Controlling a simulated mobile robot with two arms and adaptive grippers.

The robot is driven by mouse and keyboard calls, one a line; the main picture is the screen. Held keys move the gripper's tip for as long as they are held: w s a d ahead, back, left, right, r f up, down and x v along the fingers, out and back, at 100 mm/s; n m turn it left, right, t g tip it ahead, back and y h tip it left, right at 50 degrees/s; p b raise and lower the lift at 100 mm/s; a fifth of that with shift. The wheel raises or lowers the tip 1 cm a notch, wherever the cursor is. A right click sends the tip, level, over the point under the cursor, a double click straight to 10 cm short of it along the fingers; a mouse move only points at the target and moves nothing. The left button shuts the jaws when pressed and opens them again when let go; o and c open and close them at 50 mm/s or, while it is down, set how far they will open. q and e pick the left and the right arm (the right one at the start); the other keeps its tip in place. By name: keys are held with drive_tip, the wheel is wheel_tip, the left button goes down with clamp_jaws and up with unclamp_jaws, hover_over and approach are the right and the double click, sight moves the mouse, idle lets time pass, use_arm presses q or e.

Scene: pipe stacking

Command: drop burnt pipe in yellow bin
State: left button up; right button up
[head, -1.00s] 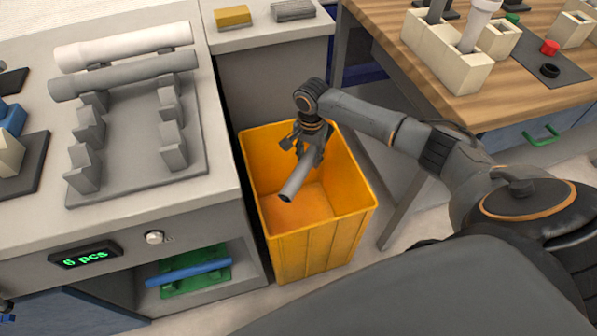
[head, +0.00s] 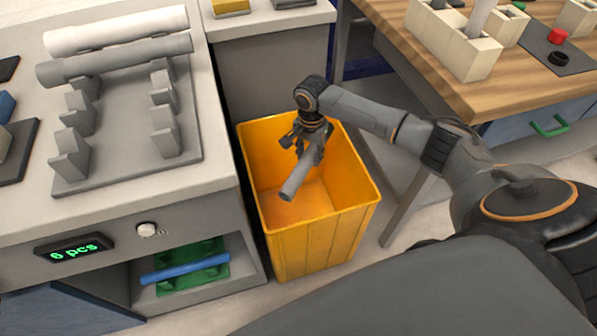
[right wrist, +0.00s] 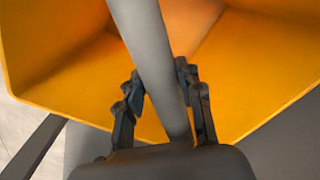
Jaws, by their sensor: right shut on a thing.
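The yellow bin (head: 318,240) stands on the floor between the grey counter and the wooden table. My right gripper (head: 310,158) is over the bin's opening and shut on a grey pipe (head: 296,182), which slants down toward the bin's inside. In the right wrist view the pipe (right wrist: 150,60) passes between the fingers of the right gripper (right wrist: 163,92), with the bin's yellow walls (right wrist: 60,75) around and below it. Burn marks on the pipe cannot be made out. My left gripper is not in view.
A white pipe (head: 116,30) and a grey pipe (head: 115,60) lie on a grey rack (head: 125,165) on the counter. A blue pipe (head: 185,270) lies on a green holder below. The wooden table (head: 400,40) at right carries cream blocks (head: 455,45).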

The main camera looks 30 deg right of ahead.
drive_tip(key=o, duration=1.3)
wheel_tip(320, 180, up, 12)
